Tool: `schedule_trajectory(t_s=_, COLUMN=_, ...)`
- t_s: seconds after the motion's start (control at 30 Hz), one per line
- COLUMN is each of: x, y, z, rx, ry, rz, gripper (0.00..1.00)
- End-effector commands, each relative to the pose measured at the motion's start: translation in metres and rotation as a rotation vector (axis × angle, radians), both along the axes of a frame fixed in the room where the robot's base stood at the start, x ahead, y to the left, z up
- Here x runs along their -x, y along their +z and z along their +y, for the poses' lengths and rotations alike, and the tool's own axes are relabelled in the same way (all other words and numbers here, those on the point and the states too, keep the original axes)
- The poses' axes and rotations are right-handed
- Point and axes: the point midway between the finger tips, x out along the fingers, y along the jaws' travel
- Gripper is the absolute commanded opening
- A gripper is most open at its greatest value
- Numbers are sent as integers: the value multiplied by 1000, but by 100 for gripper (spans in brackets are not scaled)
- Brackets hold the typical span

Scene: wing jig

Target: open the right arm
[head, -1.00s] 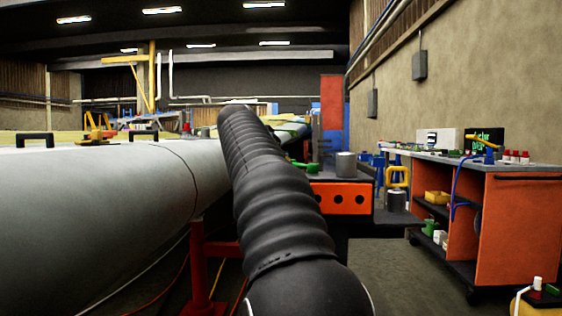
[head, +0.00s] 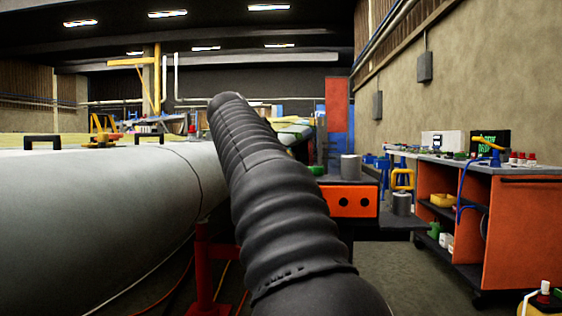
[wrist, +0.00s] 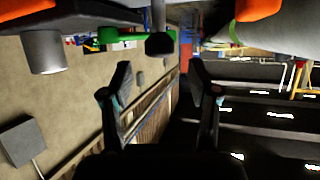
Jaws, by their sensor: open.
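A green handle-like piece (wrist: 120,36) lies ahead of my open gripper (wrist: 160,75) in the wrist view. Beside it a dark bar with a blunt end (wrist: 160,43) shows ahead of the gap between the fingers. I cannot tell for sure which of these is the right arm. The two fingers are spread apart with nothing between them. In the head view only a small bit of green (head: 317,170) shows past my black sleeved arm, left of a grey cylinder (head: 350,167). My arm hides the gripper there. The grey cylinder also shows in the wrist view (wrist: 44,52).
A large pale wing (head: 90,215) fills the left, with black handles on top. An orange workbench (head: 520,235) stands at right. Floor between bracket and bench is open.

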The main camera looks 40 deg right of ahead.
Motion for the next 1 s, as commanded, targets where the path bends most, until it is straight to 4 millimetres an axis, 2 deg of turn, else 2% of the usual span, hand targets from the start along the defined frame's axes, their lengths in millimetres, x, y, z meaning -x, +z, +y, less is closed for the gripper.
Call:
schedule_trajectory(t_s=0.2, x=20, y=16, z=33, rx=-1, ry=3, rz=-1, gripper=61)
schedule_trajectory(t_s=0.4, x=30, y=24, z=50, rx=0, ry=1, rz=0, gripper=61)
schedule_trajectory(t_s=1.0, x=33, y=26, z=54, rx=0, ry=0, rz=0, gripper=61)
